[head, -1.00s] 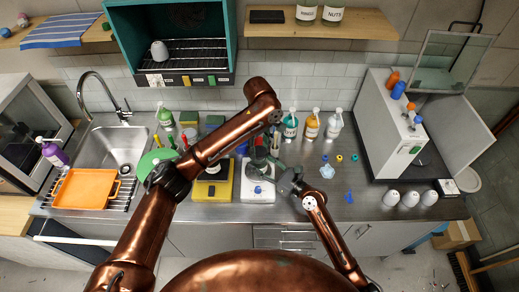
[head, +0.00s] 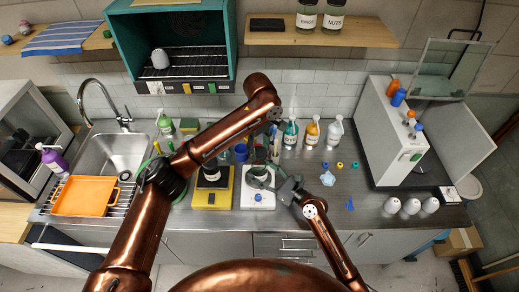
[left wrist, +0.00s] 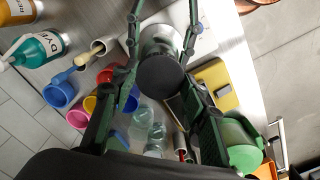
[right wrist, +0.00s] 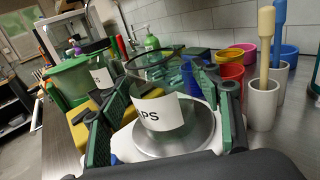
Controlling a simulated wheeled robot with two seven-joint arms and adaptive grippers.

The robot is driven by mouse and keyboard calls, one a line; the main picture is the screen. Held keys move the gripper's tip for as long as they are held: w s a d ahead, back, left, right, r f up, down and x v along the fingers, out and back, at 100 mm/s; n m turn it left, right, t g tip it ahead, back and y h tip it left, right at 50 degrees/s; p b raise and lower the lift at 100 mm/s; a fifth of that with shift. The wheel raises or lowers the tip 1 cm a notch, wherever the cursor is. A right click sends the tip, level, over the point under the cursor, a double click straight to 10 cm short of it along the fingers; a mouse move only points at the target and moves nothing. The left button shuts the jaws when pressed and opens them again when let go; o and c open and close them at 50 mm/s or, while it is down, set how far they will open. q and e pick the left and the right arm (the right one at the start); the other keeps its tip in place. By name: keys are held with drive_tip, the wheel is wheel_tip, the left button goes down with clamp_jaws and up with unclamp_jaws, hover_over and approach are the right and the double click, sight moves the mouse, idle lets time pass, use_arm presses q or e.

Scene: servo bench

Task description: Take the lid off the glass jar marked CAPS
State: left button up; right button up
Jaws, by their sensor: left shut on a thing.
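The glass jar marked CAPS (right wrist: 152,112) stands in the right wrist view at the silver pan of the white scale (right wrist: 178,138), its rim uncovered and only "PS" of its label readable. My right gripper (right wrist: 165,82) has its fingers apart on either side of the jar; I see no firm grip. In the left wrist view my left gripper (left wrist: 163,52) is shut on the round black lid (left wrist: 160,75), held above the silver pan. In the head view the jar (head: 259,173) is partly hidden by my right gripper (head: 280,183).
A yellow scale (head: 212,198) with another lidded jar (right wrist: 101,68) stands beside the white one. Colored cups (right wrist: 232,72) and pestles (right wrist: 265,32) crowd behind. Pump bottles (head: 311,132) line the wall. Free counter lies to the right, around small caps.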

use_arm(q)
drive_tip(key=shift+s, duration=0.1)
use_arm(e)
drive_tip(key=shift+o, duration=0.8)
drive_tip(key=shift+r, duration=0.2)
drive_tip(key=shift+d, duration=0.1)
